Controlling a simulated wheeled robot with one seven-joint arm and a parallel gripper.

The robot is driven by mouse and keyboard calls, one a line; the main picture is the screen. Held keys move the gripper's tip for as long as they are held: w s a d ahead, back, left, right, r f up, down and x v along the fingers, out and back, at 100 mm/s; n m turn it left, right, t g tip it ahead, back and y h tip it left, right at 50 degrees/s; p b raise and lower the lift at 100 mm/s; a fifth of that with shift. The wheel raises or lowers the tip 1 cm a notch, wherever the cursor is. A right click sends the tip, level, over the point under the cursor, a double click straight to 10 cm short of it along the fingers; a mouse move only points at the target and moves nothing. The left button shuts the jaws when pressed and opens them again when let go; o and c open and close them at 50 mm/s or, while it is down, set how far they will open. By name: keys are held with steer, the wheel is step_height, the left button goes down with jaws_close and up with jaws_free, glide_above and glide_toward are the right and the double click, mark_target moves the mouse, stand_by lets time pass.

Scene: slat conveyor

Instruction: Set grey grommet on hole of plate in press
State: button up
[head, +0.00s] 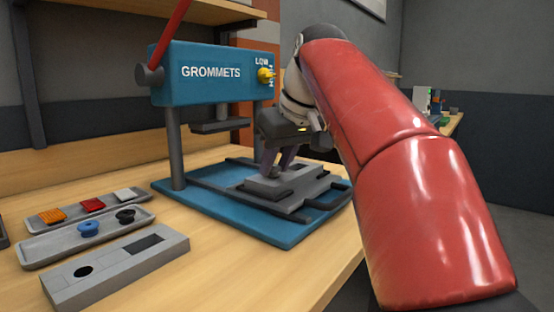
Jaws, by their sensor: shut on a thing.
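My gripper (272,172) points down over the grey plate (298,188) in the blue press (208,76). It is shut on the grey grommet (274,172), a small grey piece low between the fingertips. The grommet is at or just above the plate's top; I cannot tell whether it touches. The fingers and grommet cover the plate's hole, so how well they line up does not show. The plate lies on the dark carriage of the press's blue base (225,213), in front of the press head.
A grey tray (38,254) holds a blue grommet (88,229) and a black grommet (125,216). Behind it another tray holds orange, red and pale pieces. A grey block (62,291) with a round hole and a rectangular slot lies in front. The press's red lever (172,32) is raised.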

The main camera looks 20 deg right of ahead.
steer(key=o, duration=1)
